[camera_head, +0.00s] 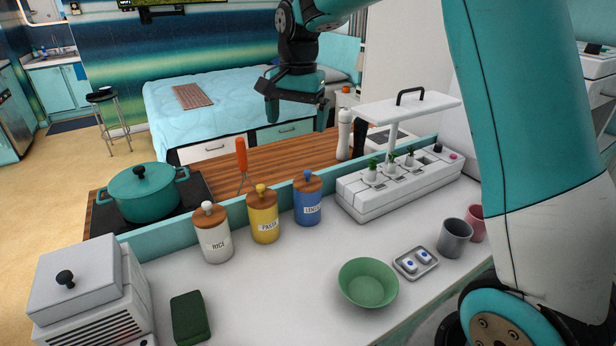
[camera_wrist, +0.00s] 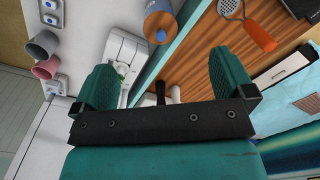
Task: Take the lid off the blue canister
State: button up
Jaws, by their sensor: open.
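The blue canister (camera_head: 308,208) stands upright on the white counter, at the right end of a row of three canisters. Its round wooden lid (camera_head: 307,182) with a blue knob is on it. In the wrist view the blue canister (camera_wrist: 160,4) is at the top edge, partly cut off, with its wooden lid (camera_wrist: 154,24) facing the camera. My gripper (camera_head: 297,112) is open and empty, high above and behind the canister row in the head view. Its two teal fingers (camera_wrist: 165,80) are spread wide in the wrist view, with the canister beyond them and nothing between them.
The yellow canister (camera_head: 263,217) is close to the left of the blue one, then the white rice canister (camera_head: 213,233). A white planter (camera_head: 395,186) with a raised lamp stands to the right. An orange-handled utensil (camera_head: 241,158) and teal pot (camera_head: 147,194) are behind; a green bowl (camera_head: 368,284) is in front.

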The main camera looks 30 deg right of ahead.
aim_at(307, 171)
jog(key=w+d+f+m, duration=0.2)
jog(key=w+d+m, duration=0.1)
jog(key=w+d, duration=0.1)
jog(key=f+p, duration=0.2)
jog(key=f, duration=0.8)
jog(key=shift+s+f, duration=0.2)
jog(key=shift+s+d+f+p, duration=0.1)
jog(key=shift+f+p, duration=0.5)
jog(key=shift+f, duration=0.85)
jog(key=shift+s+d+f+p, duration=0.1)
jog(key=shift+f+p, duration=0.5)
jog(key=shift+f, duration=0.8)
jog(key=c, duration=0.8)
jog(key=shift+r, duration=0.1)
jog(key=shift+c, duration=0.2)
